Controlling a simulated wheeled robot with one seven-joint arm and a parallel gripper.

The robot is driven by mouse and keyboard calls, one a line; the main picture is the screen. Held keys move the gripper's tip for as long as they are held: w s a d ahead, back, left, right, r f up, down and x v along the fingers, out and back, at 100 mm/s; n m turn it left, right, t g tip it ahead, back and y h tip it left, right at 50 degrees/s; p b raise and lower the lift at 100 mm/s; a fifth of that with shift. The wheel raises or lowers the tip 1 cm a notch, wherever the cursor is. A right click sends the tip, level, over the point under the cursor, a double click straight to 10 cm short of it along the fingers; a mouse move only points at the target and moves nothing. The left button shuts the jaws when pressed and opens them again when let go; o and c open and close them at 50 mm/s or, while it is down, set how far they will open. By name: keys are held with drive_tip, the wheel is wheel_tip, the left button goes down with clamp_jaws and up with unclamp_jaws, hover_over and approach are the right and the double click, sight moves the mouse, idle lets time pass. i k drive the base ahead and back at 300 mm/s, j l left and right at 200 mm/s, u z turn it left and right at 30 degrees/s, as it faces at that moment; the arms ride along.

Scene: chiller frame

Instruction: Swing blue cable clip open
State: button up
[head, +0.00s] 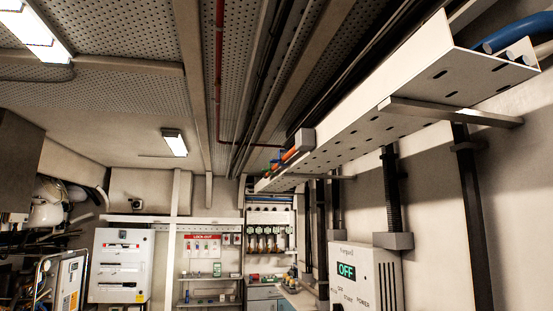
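A small blue piece (275,162) shows at the far end of the overhead cable tray, beside an orange part (289,154). It is too small to tell whether it is the cable clip, or whether it is open or shut. A thick blue cable (517,34) lies in the near end of the tray at the upper right, next to pale pipe ends. No clip can be made out on this cable. My gripper and arm are not in view.
The perforated cable tray (400,110) runs overhead along the right wall, with a bracket (450,111) under it. A grey panel box reading OFF (362,276) stands below. White cabinets (120,265) and shelves (208,280) stand at the back. The upper middle space looks clear.

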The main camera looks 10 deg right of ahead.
sight(278, 161)
drive_tip(key=j+z, duration=0.1)
drive_tip(key=j, duration=1.1)
drive_tip(key=i+j, duration=0.2)
drive_tip(key=j, duration=0.15)
drive_tip(key=i+j+z, duration=0.15)
drive_tip(key=j, duration=0.15)
drive_tip(key=i+j, duration=0.2)
drive_tip(key=j, duration=0.2)
drive_tip(key=i+j+z, duration=0.1)
drive_tip(key=j, duration=0.25)
drive_tip(key=i+j, duration=0.2)
drive_tip(key=j, duration=0.15)
drive_tip(key=z, duration=0.05)
